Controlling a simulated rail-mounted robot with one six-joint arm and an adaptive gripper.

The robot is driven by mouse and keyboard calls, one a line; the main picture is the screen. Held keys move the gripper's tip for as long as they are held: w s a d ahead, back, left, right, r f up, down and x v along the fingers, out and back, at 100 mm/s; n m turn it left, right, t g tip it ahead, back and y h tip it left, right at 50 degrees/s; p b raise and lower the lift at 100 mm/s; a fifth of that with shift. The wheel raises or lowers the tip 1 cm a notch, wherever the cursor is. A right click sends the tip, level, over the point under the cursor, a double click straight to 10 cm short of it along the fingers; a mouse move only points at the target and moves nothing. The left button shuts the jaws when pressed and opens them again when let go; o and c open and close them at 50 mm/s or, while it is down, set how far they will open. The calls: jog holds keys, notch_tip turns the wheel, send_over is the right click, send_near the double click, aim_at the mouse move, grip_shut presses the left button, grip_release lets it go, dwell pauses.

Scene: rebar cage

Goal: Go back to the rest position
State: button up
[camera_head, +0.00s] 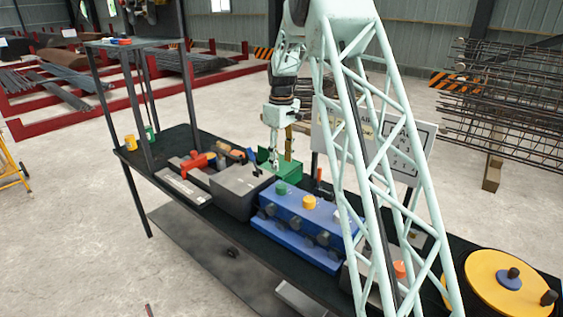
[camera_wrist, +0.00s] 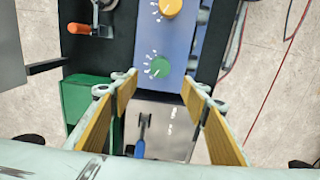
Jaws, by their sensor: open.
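My gripper (camera_wrist: 160,88) is open and empty in the wrist view, its two yellow-padded fingers spread apart. Between and beyond the fingers are a blue panel (camera_wrist: 180,40) with a green knob (camera_wrist: 160,67) and a yellow knob (camera_wrist: 170,7). In the head view my gripper (camera_head: 274,160) hangs over the table by the green box (camera_head: 288,172), just behind the grey box (camera_head: 240,188). Its fingers are small there, and I cannot tell whether they touch anything.
The long dark table (camera_head: 170,150) also holds the blue box (camera_head: 305,225) with knobs, red-handled tools (camera_head: 198,161) and a yellow disc (camera_head: 492,280). A sign board (camera_head: 405,150) stands behind. A blue-handled lever (camera_wrist: 141,132) lies below my fingers. Open floor (camera_head: 80,220) surrounds the table.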

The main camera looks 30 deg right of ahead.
dwell(0.4)
jog(key=s+a+r+m+t+b, duration=0.1)
jog(key=s+a+r+b, duration=0.1)
jog(key=s+a+r, duration=0.6)
jog(key=s+a+r+b, duration=0.25)
jog(key=s+r, duration=0.25)
jog(key=s, duration=0.4)
jog(key=s+a+r+m+t+b, duration=0.1)
jog(key=s+a+r, duration=0.55)
jog(key=s, duration=0.25)
jog(key=s+a+f+m+b, duration=0.1)
jog(key=s+a+f, duration=0.1)
jog(key=s, duration=0.9)
jog(key=s+a+f+m+t+b, duration=0.1)
jog(key=s+a+f+b, duration=0.1)
jog(key=s, duration=0.9)
jog(key=s+a+f+t+b, duration=0.1)
jog(key=s+a, duration=0.3)
jog(key=s, duration=0.8)
jog(key=shift+f+m+b, duration=0.4)
jog(key=shift+b, duration=0.35)
jog(key=shift+a, duration=0.1)
